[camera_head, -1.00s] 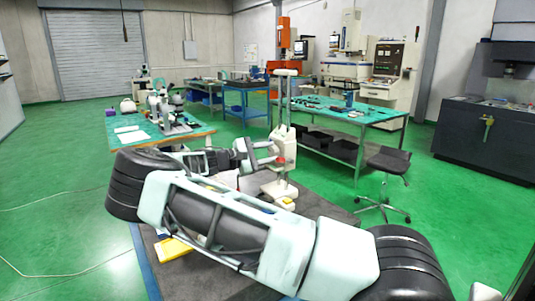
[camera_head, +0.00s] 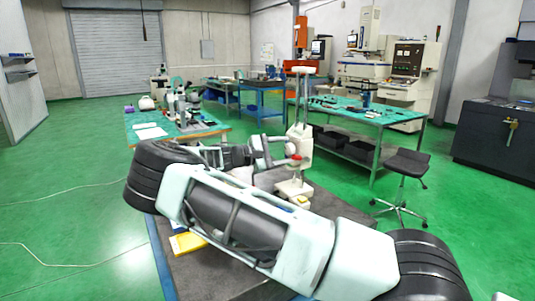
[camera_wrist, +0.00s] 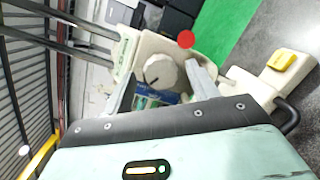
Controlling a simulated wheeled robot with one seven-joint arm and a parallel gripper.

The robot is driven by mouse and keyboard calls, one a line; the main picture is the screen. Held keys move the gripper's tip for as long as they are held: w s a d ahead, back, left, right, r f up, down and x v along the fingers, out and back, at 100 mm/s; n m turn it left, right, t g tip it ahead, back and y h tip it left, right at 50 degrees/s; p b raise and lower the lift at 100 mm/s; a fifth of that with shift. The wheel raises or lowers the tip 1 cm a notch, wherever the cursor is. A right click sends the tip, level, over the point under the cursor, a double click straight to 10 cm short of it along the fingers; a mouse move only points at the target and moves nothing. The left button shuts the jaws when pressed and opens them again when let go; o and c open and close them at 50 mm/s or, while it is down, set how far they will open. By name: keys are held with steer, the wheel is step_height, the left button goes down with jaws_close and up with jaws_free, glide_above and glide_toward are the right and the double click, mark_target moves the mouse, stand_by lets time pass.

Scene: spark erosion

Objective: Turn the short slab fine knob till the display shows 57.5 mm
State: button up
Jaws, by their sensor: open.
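A cream height gauge (camera_head: 298,142) with a tall column stands on a dark table, in front of my gripper (camera_head: 274,151). In the wrist view a round cream knob (camera_wrist: 166,76) with a dark pointer line is on the gauge's carriage. My gripper (camera_wrist: 162,90) is open, with one finger on either side of the knob; I cannot tell whether they touch it. A red button (camera_wrist: 186,40) is beside the knob. I cannot read a display in either view, nor tell which knob is the short slab's.
A yellow-topped cream part (camera_wrist: 283,62) lies to the right in the wrist view. A yellow object (camera_head: 187,243) lies on the dark table (camera_head: 335,204). A black stool (camera_head: 407,164) and a green-topped workbench (camera_head: 370,113) stand behind. Green floor is free at the left.

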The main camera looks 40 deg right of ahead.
steer(key=b+v, duration=0.4)
steer(key=v, duration=1.3)
steer(key=shift+a+f, duration=0.1)
